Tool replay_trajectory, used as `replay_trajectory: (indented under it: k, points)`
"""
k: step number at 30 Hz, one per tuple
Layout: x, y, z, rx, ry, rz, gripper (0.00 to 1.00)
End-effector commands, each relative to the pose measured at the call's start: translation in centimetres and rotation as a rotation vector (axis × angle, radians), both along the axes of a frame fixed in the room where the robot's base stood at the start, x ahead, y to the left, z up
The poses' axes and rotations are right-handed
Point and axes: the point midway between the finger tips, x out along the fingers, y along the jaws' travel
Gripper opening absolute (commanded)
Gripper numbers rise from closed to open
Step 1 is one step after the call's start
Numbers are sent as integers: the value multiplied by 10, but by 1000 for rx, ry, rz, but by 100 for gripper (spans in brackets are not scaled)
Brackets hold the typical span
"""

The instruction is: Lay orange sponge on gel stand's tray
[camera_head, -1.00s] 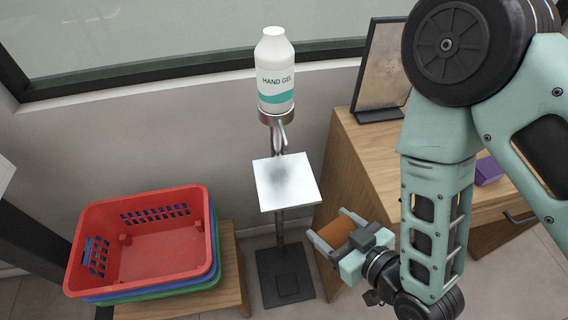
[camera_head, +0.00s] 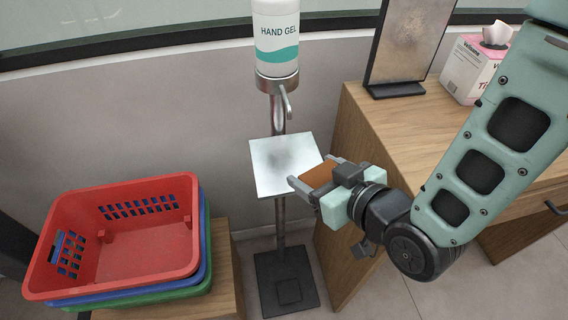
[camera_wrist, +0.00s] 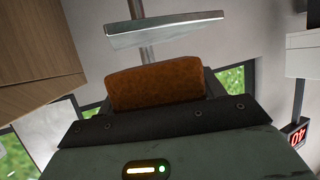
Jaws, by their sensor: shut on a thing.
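The orange sponge (camera_head: 318,176) is held between the two fingers of my gripper (camera_head: 308,184). It also shows in the wrist view (camera_wrist: 155,84), sticking out past the dark gripper edge. The gel stand's tray (camera_head: 280,160) is a square, light metal plate, bare on top, partway up the stand's pole. My gripper is at the tray's front right corner, with the fingers pointing left. In the wrist view the tray (camera_wrist: 165,30) is beyond the sponge, seen nearly edge-on and apart from it. The white hand gel bottle (camera_head: 276,38) sits on the stand above the tray.
A stack of red, blue and green baskets (camera_head: 140,250) stands on a wooden stool at the left. A wooden counter (camera_head: 365,150) is at the right, with a framed panel (camera_head: 405,45) and a tissue box (camera_head: 468,65). The stand's dark base (camera_head: 287,285) rests on the floor.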

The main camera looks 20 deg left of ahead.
Motion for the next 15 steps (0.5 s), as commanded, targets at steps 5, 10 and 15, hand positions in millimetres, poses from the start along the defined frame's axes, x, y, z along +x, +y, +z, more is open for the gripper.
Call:
replay_trajectory:
  k: [5,10,15]
  points:
    - [7,9,-5,4,-4,0,46]
    - [15,21,3,3,-1,0,46]
    - [35,49,4,2,0,1,46]
